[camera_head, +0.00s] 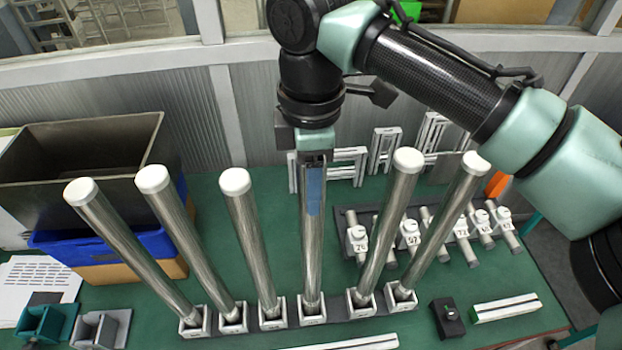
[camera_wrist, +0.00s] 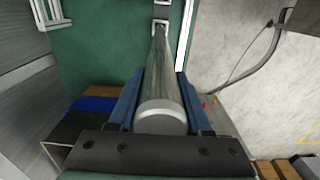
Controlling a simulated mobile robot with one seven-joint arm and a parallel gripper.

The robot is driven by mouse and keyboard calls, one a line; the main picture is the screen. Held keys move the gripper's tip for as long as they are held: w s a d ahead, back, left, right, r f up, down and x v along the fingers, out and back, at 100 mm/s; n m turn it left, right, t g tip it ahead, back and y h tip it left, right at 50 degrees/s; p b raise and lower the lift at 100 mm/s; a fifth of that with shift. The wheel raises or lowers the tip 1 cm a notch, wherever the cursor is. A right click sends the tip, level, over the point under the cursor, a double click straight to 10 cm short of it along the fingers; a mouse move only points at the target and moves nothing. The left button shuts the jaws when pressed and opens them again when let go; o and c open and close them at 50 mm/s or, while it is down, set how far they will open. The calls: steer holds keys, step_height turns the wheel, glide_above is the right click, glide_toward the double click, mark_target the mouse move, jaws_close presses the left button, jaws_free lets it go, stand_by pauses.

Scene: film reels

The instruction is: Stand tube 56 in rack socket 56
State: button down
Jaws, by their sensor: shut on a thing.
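My gripper (camera_head: 314,188) is shut on a silver tube (camera_head: 312,245) near its top, and the tube stands about upright. In the wrist view, the blue fingers lie on both sides of the tube (camera_wrist: 161,85), with its pale round cap facing the camera. Its lower end is at a white socket (camera_head: 312,309) of the rack (camera_head: 336,309); I cannot tell whether it is fully seated. Several other white-capped tubes, such as one to the left (camera_head: 250,235) and one to the right (camera_head: 390,225), stand in the rack's other sockets. The socket numbers are too small to read.
A dark bin (camera_head: 80,160) stands at the back left above a blue crate (camera_head: 110,240). Several small numbered fittings lie on a dark tray (camera_head: 345,222) to the right. A black block (camera_head: 447,318) sits front right. White frames (camera_head: 345,160) stand behind my gripper.

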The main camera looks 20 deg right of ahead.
steer(key=shift+f, duration=0.3)
steer(key=c, duration=0.6)
jaws_free()
step_height(320, 180, up, 11)
steer(key=p, duration=1)
